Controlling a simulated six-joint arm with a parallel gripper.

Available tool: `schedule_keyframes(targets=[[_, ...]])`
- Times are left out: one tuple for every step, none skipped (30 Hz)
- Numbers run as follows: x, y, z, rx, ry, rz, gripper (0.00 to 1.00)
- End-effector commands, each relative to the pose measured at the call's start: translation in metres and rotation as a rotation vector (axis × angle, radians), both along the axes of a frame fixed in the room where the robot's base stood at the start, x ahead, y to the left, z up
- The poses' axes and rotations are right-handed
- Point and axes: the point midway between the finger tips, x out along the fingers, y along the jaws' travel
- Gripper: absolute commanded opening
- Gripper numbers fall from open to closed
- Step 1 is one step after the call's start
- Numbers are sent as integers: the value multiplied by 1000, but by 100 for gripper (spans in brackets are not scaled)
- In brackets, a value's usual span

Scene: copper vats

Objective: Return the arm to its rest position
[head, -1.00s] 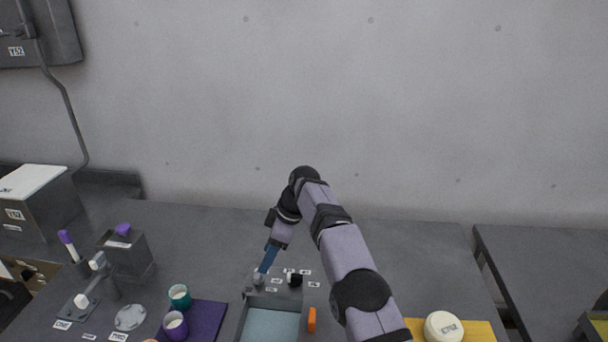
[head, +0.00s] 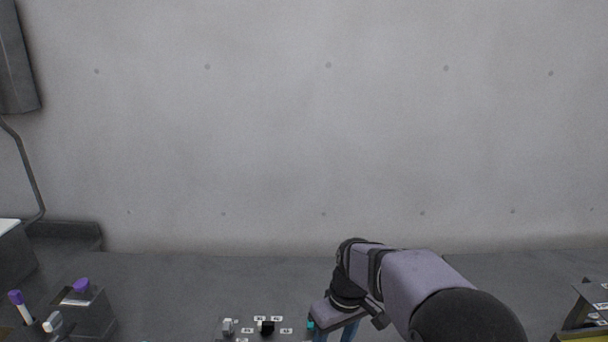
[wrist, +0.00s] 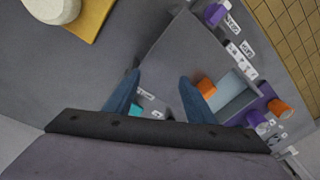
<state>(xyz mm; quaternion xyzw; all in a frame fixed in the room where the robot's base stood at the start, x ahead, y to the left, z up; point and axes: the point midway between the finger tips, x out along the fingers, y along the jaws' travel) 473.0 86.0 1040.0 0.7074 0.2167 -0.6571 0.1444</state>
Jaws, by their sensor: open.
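My arm reaches in from the lower right of the head view, bent downward at the wrist. My gripper (head: 335,335) is at the bottom edge of that view, pointing down, with its fingertips cut off by the frame. In the wrist view, my gripper (wrist: 159,78) shows two blue fingers spread apart. Nothing is held between them. Grey worktop shows between and beyond the fingers, and a small teal thing (wrist: 133,110) and white labels show near the left finger.
The head view shows a grey block (head: 228,326), a black block (head: 267,327) and a grey bin (head: 88,310). The wrist view shows a white round thing (wrist: 52,8) on a yellow mat (wrist: 92,18), an orange piece (wrist: 206,88) and a pale blue tray (wrist: 233,93). Worktop near the wall is clear.

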Motion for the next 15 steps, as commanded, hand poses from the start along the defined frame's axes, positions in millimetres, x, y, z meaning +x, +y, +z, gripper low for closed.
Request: schedule_keyframes(targets=[[-19,-13,-1,-13,8,-53,50],[-29,-19,-4,-19,14,-88,50],[-44,-28,-6,-28,19,-131,50],[-55,-34,-9,-35,24,-163,50],[-66,-40,-11,-42,29,-196,50],[-81,-47,-14,-50,34,-237,50],[-91,-52,-17,-57,38,-267,50],[-103,-57,-20,-62,43,-295,50],[-116,-63,-24,-68,46,-332,50],[-126,-66,-26,-73,50,-356,50],[-135,-69,-29,-78,53,-379,50],[-146,-74,-32,-83,55,-407,50],[-154,-76,-35,-87,58,-427,50],[-161,-78,-37,-90,60,-444,50],[-169,-80,-39,-94,62,-465,50]])
